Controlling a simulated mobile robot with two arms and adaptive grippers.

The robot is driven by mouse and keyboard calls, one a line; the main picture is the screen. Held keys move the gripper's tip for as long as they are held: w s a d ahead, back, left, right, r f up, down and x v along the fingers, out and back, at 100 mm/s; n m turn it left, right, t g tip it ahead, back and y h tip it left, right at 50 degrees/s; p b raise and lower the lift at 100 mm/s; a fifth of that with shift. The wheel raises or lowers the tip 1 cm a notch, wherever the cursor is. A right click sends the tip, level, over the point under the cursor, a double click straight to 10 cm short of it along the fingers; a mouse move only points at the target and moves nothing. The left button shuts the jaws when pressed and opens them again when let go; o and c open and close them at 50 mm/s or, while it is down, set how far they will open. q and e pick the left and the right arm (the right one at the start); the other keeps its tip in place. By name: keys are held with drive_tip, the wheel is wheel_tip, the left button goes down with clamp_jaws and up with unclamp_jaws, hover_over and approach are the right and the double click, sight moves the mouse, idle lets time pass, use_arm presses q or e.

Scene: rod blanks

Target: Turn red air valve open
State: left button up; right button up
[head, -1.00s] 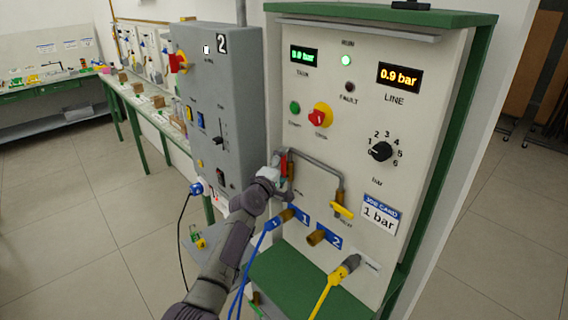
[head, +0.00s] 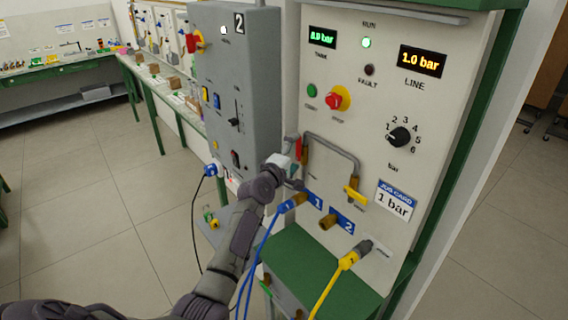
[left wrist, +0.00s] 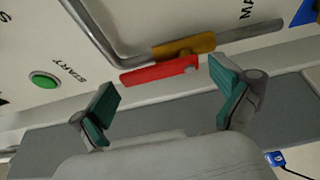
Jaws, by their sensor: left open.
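The red air valve has a red lever (head: 299,149) on a brass body (head: 305,160) at the left end of a grey pipe on the panel. In the left wrist view the red lever (left wrist: 160,70) lies roughly along the brass body (left wrist: 184,46) and the pipe. My left gripper (head: 291,163) is at the lever in the head view. In the left wrist view my left gripper (left wrist: 165,83) is open, its teal fingertips spread to either side of the lever. Contact is not clear. My right gripper is out of view.
A yellow-handled valve (head: 353,194) is at the pipe's right end. A blue hose (head: 274,228) and a yellow hose (head: 334,282) hang below. The LINE display (head: 422,61) reads 1.0 bar; the job card (head: 394,202) says 1 bar. A grey box (head: 238,90) stands left.

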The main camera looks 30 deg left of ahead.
use_arm(q)
drive_tip(key=s, duration=0.9)
drive_tip(key=shift+s+d, duration=0.2)
drive_tip(key=shift+s, duration=0.15)
